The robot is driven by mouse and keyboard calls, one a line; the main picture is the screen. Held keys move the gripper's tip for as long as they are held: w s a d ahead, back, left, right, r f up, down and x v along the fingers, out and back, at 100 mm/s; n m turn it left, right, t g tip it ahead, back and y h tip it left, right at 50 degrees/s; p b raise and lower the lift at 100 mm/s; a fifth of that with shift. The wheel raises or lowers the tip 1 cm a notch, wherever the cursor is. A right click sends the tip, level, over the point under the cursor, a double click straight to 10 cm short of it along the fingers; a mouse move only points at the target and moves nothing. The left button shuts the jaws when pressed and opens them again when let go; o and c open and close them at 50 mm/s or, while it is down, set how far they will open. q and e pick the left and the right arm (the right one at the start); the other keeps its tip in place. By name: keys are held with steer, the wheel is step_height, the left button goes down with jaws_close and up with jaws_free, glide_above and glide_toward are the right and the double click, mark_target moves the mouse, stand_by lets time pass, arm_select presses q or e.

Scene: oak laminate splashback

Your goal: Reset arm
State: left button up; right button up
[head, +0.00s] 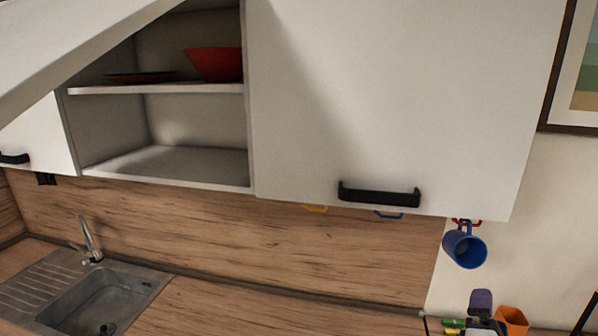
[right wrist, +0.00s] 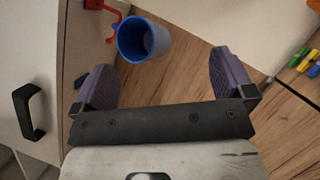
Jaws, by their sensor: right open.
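My right gripper (head: 481,304) shows at the bottom right of the head view, below the hanging blue mug (head: 464,250). In the right wrist view its two purple finger pads are spread wide, and the gripper (right wrist: 165,82) is open with nothing between the pads. The blue mug (right wrist: 142,40) appears beyond the fingertips there, apart from them. It hangs from a red hook (right wrist: 101,8) under the wall cabinet. My left gripper is not in view.
The closed white cabinet door (head: 400,90) has a black handle (head: 379,194). To its left an open cabinet holds a red bowl (head: 214,64) and a plate (head: 140,76). A sink (head: 95,300) is at lower left. An orange container (head: 512,320) stands beside my right gripper.

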steer(key=s+a+f+m+g+y+p, duration=0.35)
steer(key=s+a+f+m+y, duration=0.3)
steer(key=s+a, duration=0.25)
steer(key=s+a+f+m+g+y+p, duration=0.2)
steer(key=s+a+f+m+g+y, duration=0.35)
steer(key=s+a+m, duration=0.35)
steer(key=s+a+f+g+p, duration=0.1)
steer(key=s+f+g+p, duration=0.1)
steer(key=s, duration=0.6)
steer(key=s+a+f+g+y+p, duration=0.1)
steer(key=s+a+f+p, duration=0.1)
steer(key=s, duration=0.7)
step_height(320, 180, down, 2)
steer(key=shift+a+f+n+g+p, duration=0.1)
steer(key=shift+a+n+g+p, duration=0.15)
steer(key=shift+n+g+p, duration=0.2)
steer(key=shift+w, duration=0.1)
